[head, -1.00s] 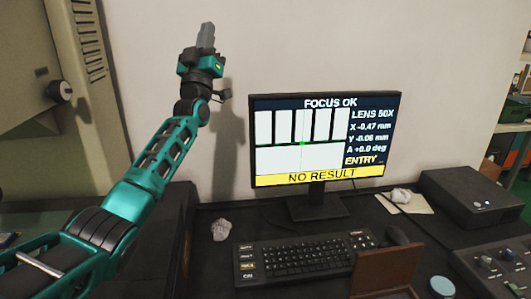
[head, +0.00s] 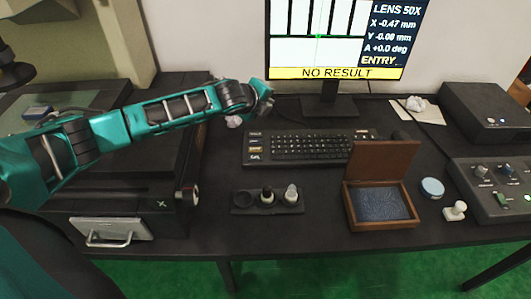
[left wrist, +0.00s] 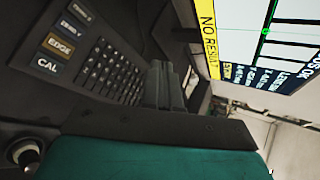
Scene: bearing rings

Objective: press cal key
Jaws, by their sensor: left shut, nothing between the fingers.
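The black keyboard (head: 300,147) lies on the desk below the monitor. The CAL key (head: 254,157) is the lowest in a column of larger keys at its left end. In the left wrist view the CAL key (left wrist: 47,65) reads clearly, beside the EDGE key (left wrist: 59,47). My left gripper (head: 263,92) is above and behind the left part of the keyboard in the head view, its fingers not clearly seen there. In the left wrist view its fingers (left wrist: 165,85) are shut and empty, apart from the CAL key. My right gripper is not in view.
The monitor (head: 335,73) reads NO RESULT and stands behind the keyboard. A holder with small bottles (head: 267,200), an open wooden box (head: 382,218) and a white stamp-like piece (head: 456,211) are nearer the front. A control box (head: 495,185) stands at right.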

